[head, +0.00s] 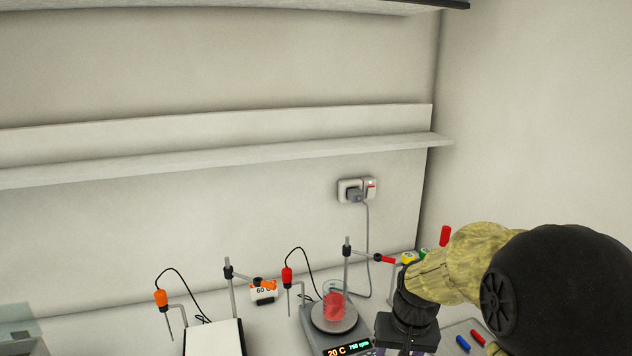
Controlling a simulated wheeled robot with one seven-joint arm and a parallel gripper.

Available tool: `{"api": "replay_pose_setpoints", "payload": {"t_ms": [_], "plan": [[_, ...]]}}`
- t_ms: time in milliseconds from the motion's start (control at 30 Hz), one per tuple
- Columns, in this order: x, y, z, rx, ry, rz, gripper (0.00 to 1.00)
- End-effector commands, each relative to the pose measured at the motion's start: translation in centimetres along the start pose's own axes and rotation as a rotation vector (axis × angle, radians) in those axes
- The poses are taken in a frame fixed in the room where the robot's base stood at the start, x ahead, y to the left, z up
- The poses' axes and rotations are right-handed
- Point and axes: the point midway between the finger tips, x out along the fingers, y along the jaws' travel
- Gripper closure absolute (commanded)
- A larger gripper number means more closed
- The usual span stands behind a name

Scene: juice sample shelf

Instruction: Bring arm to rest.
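My arm comes in from the right, with a large black joint and a yellowish patterned link. My gripper (406,338) hangs at the bottom edge, pointing down, just right of a hotplate stirrer (326,339). Its fingertips are cut off by the frame, so I cannot see whether it is open or shut, or whether it holds anything.
A beaker of red liquid (334,304) stands on the stirrer, whose display reads 20 C and 750 rpm. A second stirrer with a white top (213,338) stands left. Clamp stands, probes and cables surround them. A wall shelf (230,160) is above. Red and blue items (470,342) lie at right.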

Motion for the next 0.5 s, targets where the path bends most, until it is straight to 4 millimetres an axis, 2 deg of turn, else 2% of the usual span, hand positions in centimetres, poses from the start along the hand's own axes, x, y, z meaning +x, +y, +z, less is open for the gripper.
{"api": "replay_pose_setpoints", "payload": {"t_ms": [33, 100, 300, 400, 500], "plan": [[0.2, 0.0, 1.8, -0.022, 0.013, 0.009, 0.48], [0.6, 0.1, 4.0, -0.049, 0.036, 0.019, 0.48], [1.5, 0.4, 9.5, -0.117, 0.09, 0.036, 0.48], [1.7, 0.5, 10.8, -0.134, 0.103, 0.039, 0.48], [1.8, 0.5, 11.1, -0.138, 0.106, 0.039, 0.48]]}}
